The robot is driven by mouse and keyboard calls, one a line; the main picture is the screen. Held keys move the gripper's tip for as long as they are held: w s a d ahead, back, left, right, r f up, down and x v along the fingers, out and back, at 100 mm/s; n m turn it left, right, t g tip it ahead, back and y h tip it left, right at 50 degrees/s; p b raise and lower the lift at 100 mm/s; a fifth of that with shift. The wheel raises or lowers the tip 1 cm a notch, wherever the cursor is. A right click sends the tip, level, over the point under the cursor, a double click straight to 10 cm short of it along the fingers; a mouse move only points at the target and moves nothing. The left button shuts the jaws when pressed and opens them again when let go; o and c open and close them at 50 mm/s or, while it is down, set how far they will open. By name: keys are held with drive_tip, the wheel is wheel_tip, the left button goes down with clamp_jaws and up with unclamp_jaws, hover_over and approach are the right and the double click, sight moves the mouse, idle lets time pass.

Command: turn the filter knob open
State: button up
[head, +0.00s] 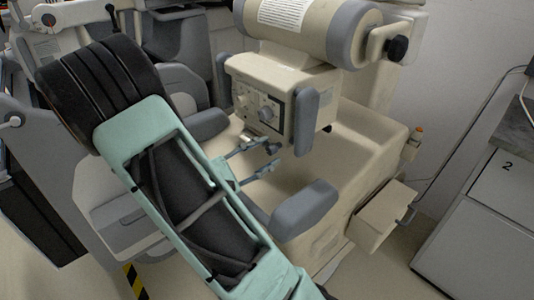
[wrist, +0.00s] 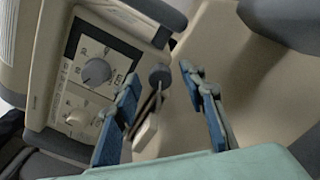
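The control panel on the beige machine head carries a round grey knob (head: 266,114) on a dark plate. In the wrist view this grey knob (wrist: 96,72) is at upper left, with a pale knob (wrist: 76,118) below it. The labels are too small to read, so I cannot tell which is the filter knob. My gripper (head: 271,157) is open and empty, below and in front of the panel. In the wrist view my gripper's fingers (wrist: 160,73) are apart, and a dark round knob on a stem (wrist: 158,77) shows between them, apparently beyond the fingertips.
A grey padded arm (head: 307,120) stands right of the panel, and another grey pad (head: 304,210) is below right. A beige cylinder (head: 300,25) sits above. The beige cart basin (head: 355,150) lies behind my gripper. A white cabinet (head: 480,225) is at far right.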

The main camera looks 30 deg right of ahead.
drive_tip(key=shift+w+d, duration=0.1)
drive_tip(key=shift+d, duration=0.4)
clamp_jaws()
